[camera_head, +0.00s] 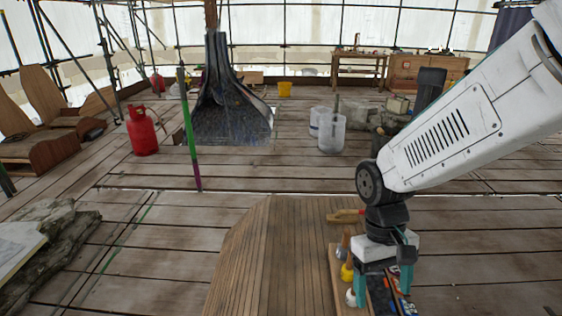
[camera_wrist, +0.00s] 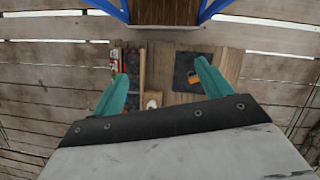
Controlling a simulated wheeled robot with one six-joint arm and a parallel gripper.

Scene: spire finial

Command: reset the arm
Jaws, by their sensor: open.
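My arm reaches in from the right in the head view and bends down at its wrist. My gripper (camera_head: 383,284) points down above the right part of a wooden workbench (camera_head: 265,260). In the wrist view my gripper (camera_wrist: 168,88) shows two teal fingers spread wide apart, with nothing held between them. Below the fingers lie a long wooden handle (camera_wrist: 142,70) and a dark mat (camera_wrist: 190,75) with an orange item (camera_wrist: 208,76) on it. The fingers hide part of what lies beneath.
Small tools with yellow (camera_head: 347,272) and white heads stand in a wooden rack left of my gripper. A red gas cylinder (camera_head: 142,131), a green-purple pole (camera_head: 189,135), the dark spire (camera_head: 220,100) and a translucent bucket (camera_head: 332,134) stand beyond. Plank floor (camera_head: 480,240) at right is clear.

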